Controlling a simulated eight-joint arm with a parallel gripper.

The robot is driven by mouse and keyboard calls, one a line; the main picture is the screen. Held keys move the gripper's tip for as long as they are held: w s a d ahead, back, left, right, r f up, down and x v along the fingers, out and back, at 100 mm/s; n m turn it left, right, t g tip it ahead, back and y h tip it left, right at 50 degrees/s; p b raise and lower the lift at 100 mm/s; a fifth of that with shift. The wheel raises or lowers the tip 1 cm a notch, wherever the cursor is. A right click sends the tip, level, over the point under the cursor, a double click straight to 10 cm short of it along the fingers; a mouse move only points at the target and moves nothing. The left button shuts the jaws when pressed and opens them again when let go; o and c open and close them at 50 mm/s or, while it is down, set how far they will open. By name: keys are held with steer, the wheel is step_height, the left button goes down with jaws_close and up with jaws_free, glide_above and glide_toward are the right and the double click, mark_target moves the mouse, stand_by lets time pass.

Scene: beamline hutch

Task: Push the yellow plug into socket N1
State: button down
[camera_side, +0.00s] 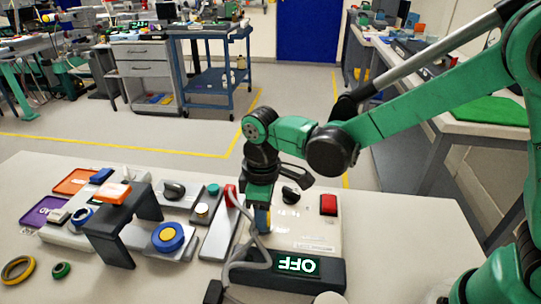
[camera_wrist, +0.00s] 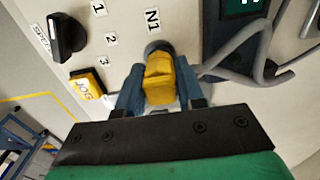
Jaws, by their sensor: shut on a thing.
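The yellow plug (camera_wrist: 159,82) is between the two fingers of my gripper (camera_wrist: 160,95) in the wrist view. My gripper is shut on it. The plug's far end is at socket N1 (camera_wrist: 157,46), a dark round ring just below the printed N1 label. How deep the plug sits in the socket I cannot tell. In the side view my gripper (camera_side: 262,212) points down over the light panel box (camera_side: 300,240), with a little of the yellow plug (camera_side: 262,220) showing. The socket is hidden there.
A grey cable (camera_side: 247,226) runs beside my gripper. The panel has a black knob (camera_wrist: 66,38), a yellow JOG button (camera_wrist: 87,84), a red button (camera_side: 328,204) and a display reading OFF (camera_side: 297,264). A dark bridge-shaped stand (camera_side: 112,245) is left. Table room is free at right.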

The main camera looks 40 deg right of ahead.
steer(key=shift+f, duration=0.1)
steer(key=shift+c, duration=2.4)
jaws_free()
step_height(320, 180, up, 6)
steer(key=shift+d+f, duration=0.1)
steer(key=shift+f, duration=0.15)
steer(key=s+d+r+m+t, duration=0.2)
steer(key=s+d+m+t, duration=0.1)
steer(key=d, duration=0.3)
steer(key=s+d+r+m+t, duration=0.1)
steer(key=s+d+m+t, duration=0.2)
steer(key=d+m, duration=0.3)
steer(key=shift+d+r+t, duration=0.3)
steer(key=shift+r+t, duration=0.05)
steer(key=shift+t, duration=0.15)
